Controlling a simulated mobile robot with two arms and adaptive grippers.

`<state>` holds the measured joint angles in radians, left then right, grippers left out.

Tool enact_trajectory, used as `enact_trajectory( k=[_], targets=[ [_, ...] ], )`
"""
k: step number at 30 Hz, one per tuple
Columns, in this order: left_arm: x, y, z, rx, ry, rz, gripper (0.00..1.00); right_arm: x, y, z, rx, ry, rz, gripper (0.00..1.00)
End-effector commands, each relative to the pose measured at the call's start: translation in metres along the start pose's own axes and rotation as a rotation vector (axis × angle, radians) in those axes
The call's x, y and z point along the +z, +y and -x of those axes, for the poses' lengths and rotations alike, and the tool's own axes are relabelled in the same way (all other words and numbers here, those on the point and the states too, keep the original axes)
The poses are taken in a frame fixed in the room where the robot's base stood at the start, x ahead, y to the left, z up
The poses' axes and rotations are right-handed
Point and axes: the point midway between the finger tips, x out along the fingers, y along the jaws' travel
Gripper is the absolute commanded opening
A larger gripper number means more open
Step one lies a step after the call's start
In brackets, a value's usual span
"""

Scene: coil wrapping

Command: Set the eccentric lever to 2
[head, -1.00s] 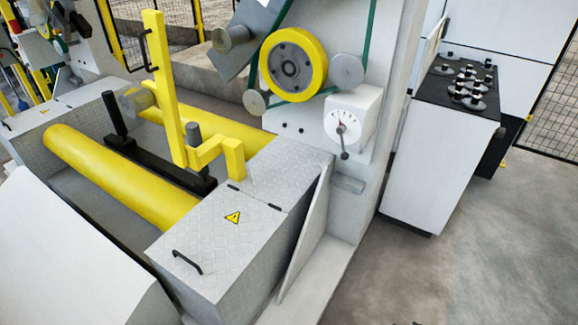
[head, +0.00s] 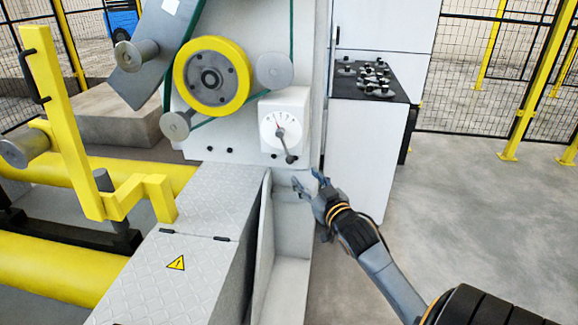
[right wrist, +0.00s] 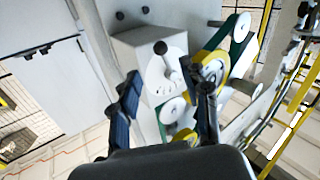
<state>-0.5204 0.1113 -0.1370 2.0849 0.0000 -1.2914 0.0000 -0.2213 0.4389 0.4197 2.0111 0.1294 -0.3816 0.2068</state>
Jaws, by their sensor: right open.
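The eccentric lever (head: 286,146) is a thin grey arm with a dark ball knob on a white scale dial (head: 273,130). The scale figures are too small to read. The right wrist view shows the lever's knob (right wrist: 160,47) beyond the fingers, tilted by the camera's turn. My right gripper (head: 309,181) is open and empty, below and slightly right of the knob, apart from it. The open fingers also show in the right wrist view (right wrist: 169,86). My left gripper is out of view.
The dial sits on a white box on the machine's upright panel. A treadplate cover (head: 170,270) lies below left. A cabinet (head: 362,150) with a black top stands behind right. The floor at right is clear.

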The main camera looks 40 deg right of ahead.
Motion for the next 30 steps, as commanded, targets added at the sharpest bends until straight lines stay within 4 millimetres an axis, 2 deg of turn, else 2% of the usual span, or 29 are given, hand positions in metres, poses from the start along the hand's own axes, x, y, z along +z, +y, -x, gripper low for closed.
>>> enact_trajectory(
  k=[1, 6, 13, 18, 27, 28, 30],
  targets=[
    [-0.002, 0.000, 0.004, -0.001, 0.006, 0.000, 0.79, 0.000, 0.000, -0.012, 0.001, 0.003, 0.001, 0.46],
    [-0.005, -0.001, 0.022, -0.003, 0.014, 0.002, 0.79, 0.000, 0.000, -0.046, 0.001, 0.003, 0.000, 0.46],
    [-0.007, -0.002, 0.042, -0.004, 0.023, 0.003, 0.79, 0.001, 0.000, -0.079, 0.000, 0.001, 0.000, 0.46],
    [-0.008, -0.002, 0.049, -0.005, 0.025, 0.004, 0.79, 0.000, 0.000, -0.090, 0.000, 0.000, 0.000, 0.46],
    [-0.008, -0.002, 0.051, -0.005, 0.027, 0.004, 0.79, 0.001, 0.000, -0.091, 0.000, -0.001, 0.000, 0.46],
    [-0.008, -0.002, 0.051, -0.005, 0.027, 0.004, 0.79, 0.000, 0.000, -0.091, 0.000, -0.001, 0.000, 0.42],
    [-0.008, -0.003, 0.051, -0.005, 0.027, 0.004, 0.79, 0.001, 0.000, -0.091, 0.000, -0.001, 0.000, 0.28]
  ],
)
